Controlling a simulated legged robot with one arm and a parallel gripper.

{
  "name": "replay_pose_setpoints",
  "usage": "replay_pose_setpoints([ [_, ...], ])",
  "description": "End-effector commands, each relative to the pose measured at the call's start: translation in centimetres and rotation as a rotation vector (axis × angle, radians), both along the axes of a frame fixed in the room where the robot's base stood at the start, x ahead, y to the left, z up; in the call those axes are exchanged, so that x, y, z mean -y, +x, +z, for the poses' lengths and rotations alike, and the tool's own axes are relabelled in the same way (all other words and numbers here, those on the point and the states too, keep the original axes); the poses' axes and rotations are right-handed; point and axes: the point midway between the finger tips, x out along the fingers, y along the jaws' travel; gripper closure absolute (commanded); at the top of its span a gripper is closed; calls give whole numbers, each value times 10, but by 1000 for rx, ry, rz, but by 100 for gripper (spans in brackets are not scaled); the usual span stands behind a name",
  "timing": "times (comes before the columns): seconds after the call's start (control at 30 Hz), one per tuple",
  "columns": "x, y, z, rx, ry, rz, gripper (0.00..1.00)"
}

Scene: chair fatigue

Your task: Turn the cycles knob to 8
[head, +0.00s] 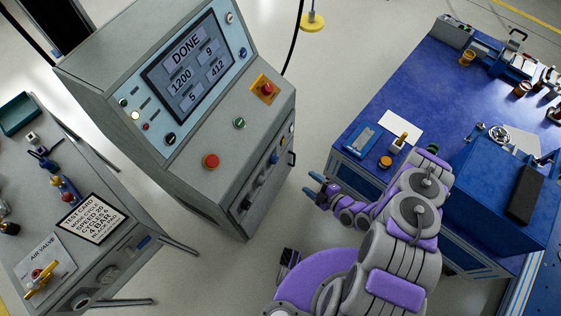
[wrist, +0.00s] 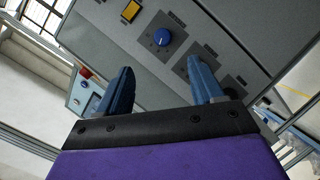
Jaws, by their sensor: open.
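A grey test machine has a row of knobs on its lower front panel. A blue knob (head: 275,158) with dark knobs beside it shows there. In the wrist view the blue knob (wrist: 162,37) has a pale pointer mark and sits beyond and between my fingertips, apart from them. A dark knob is partly behind the right finger. The labels are too small to read, so I cannot tell which knob is cycles. The display (head: 187,68) reads DONE, with 1200, 9, 5 and 412. My gripper (head: 313,189) is open and empty, right of the panel; its blue fingers (wrist: 160,82) are spread.
Red buttons (head: 211,161) and a green button (head: 239,123) sit on the machine's sloping console. A bench with a test card (head: 92,218) stands at left. A blue workbench (head: 440,85) with several items is at right, close to my arm.

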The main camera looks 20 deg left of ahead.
Motion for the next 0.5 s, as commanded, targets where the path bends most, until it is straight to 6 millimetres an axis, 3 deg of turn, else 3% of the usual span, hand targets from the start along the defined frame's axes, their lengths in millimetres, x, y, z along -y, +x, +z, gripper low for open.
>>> replay_pose_setpoints([
  [0.2,-5,-10,0,19,36,5,33],
  [0.5,-35,8,-9,20,41,6,33],
])
